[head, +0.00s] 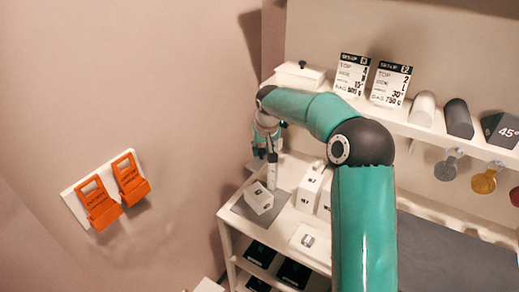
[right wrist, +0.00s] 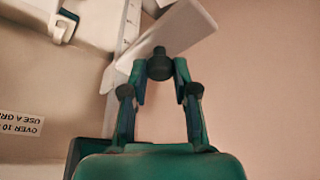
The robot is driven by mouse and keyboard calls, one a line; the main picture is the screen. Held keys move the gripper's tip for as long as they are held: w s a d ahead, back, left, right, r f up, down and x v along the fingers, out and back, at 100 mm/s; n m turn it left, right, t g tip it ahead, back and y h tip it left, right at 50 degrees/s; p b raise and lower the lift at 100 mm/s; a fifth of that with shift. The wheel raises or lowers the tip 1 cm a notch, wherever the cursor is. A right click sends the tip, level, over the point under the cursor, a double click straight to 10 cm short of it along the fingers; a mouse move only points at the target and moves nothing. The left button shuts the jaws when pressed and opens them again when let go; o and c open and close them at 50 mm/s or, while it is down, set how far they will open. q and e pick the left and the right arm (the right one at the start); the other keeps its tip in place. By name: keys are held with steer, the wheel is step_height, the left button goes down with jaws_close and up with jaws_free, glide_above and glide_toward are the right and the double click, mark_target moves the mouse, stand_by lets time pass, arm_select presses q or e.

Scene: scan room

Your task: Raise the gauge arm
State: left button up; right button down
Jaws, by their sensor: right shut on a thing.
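My right gripper (head: 267,145) is over the left end of the white bench, beside a narrow upright scale (head: 272,172). In the right wrist view its fingers (right wrist: 160,72) are closed on a dark round knob (right wrist: 160,64). The knob sits at a pale flat plate (right wrist: 170,38), which looks like part of the gauge arm. The plate appears tilted in that view. In the head view my gripper and arm hide most of the gauge's upper part. A white block (head: 259,197) with a dark mark is on a grey mat (head: 240,208) just below the scale. My left gripper does not show.
A shelf (head: 390,122) above the bench holds a lidded white box (head: 300,75), two setup cards (head: 352,74) and several blocks. Medal-like discs (head: 484,181) hang under it. White blocks (head: 310,187) stand right of the scale. Orange tags (head: 100,204) hang on the left wall.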

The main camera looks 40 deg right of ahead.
steer(key=c, duration=0.9)
jaws_free()
steer(key=shift+r, duration=0.35)
steer(key=shift+f, duration=0.1)
steer(key=v, duration=1.2)
steer(key=shift+f, duration=0.1)
